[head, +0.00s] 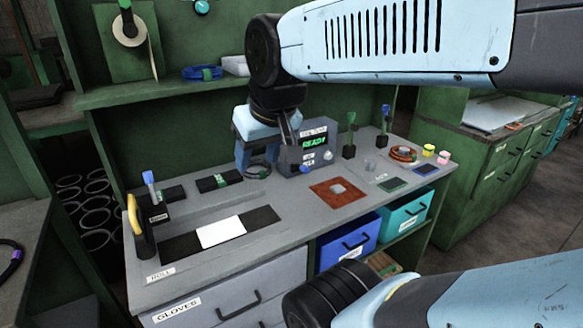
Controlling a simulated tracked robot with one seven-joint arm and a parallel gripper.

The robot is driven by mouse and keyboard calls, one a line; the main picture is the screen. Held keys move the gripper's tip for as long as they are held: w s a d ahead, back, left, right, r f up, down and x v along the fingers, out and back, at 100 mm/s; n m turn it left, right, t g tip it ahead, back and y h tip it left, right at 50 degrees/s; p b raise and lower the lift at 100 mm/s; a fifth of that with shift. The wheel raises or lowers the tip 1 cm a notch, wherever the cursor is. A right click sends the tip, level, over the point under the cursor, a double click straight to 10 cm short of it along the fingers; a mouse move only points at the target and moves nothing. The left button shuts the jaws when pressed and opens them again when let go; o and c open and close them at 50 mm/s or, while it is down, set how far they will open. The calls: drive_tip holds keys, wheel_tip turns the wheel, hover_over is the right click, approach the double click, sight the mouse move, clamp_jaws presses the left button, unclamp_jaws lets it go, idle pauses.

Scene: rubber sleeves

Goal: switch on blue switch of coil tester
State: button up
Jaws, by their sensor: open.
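The coil tester (296,157) is a grey box at the back of the grey bench, with a lit green display (314,142) that seems to read READY. A small blue spot low on its front (305,168) looks like the blue switch; its position is too small to tell. A pale round knob (328,156) sits to its right. My gripper (290,140) is open, pointing down at the tester's left side and partly covering it. Whether its fingers touch the tester cannot be told.
A coiled dark cable (258,168) lies left of the tester. A brown mat (338,193) lies in front of it. Green-handled (350,135) and blue-handled (383,127) tools stand upright to the right. A yellow-handled tool (134,222) stands at the bench's left end. A shelf (150,92) runs above.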

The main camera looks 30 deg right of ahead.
sight(307, 172)
drive_tip(key=w+a+f+m+g+y, duration=0.3)
drive_tip(key=w+f+m+g+y, duration=0.2)
drive_tip(key=f+m+y, duration=0.3)
drive_tip(key=w+d+f+m+t+y, duration=0.5)
drive_tip(key=w+d+m+t, duration=0.15)
drive_tip(key=w+m, duration=0.3)
drive_tip(key=d+f+m+t+h, duration=0.3)
drive_tip(key=d+f+m+h, duration=0.1)
drive_tip(key=d, duration=0.5)
drive_tip(key=d+f+m+t+h, duration=0.4)
drive_tip(key=d+f+m+h, duration=0.1)
drive_tip(key=d, duration=0.5)
drive_tip(key=d+f+m+t+h, duration=0.4)
drive_tip(key=d+f+m+h, duration=0.1)
drive_tip(key=d+f+m, duration=0.2)
drive_tip(key=shift+w+d+m, duration=0.25)
drive_tip(key=shift+d+m, duration=0.4)
drive_tip(key=shift+d, duration=0.5)
drive_tip(key=w, duration=1.3)
drive_tip(key=shift+w+d, duration=0.3)
drive_tip(key=shift+d, duration=0.05)
